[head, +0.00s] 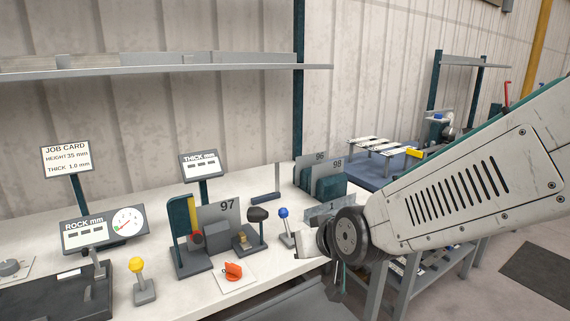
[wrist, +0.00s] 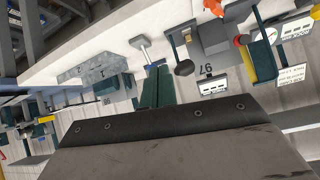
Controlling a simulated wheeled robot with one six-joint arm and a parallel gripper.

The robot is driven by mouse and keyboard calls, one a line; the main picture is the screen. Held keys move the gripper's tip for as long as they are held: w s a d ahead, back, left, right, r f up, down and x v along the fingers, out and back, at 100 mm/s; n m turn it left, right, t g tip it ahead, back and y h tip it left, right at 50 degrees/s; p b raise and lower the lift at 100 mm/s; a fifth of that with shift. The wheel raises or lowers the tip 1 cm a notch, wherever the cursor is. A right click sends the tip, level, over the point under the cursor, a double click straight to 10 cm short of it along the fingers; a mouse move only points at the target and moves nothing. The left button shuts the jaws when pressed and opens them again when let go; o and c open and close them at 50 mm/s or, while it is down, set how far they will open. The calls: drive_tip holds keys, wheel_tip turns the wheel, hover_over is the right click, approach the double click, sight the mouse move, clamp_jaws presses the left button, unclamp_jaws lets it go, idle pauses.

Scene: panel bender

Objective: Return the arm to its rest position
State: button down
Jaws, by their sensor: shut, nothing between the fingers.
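My arm comes in from the right in the head view, with its wrist bent at the bench's front edge. A grey plate marked 1 (head: 330,209) is partly hidden behind the wrist.
The white bench (head: 265,184) bears the 97 station (head: 218,218), an orange part (head: 233,271), a yellow-knobbed lever (head: 140,280), a ROCK gauge (head: 103,227) and a job card (head: 67,159). A shelf (head: 160,70) hangs above. Another table (head: 372,172) stands behind my arm.

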drive_tip(key=s+d+r+m+g+h, duration=0.2)
drive_tip(key=s+d+g, duration=0.2)
drive_tip(key=s+d, duration=0.7)
drive_tip(key=s+d+r+m+g+h, duration=0.1)
drive_tip(key=s+d+g, duration=0.3)
drive_tip(key=s+d, duration=0.7)
drive_tip(key=shift+s+d+r+m+h, duration=0.2)
drive_tip(key=shift+s+r+m+h, duration=0.2)
drive_tip(key=shift+s+r+h, duration=0.6)
drive_tip(key=shift+s+f, duration=0.1)
drive_tip(key=shift+s, duration=0.05)
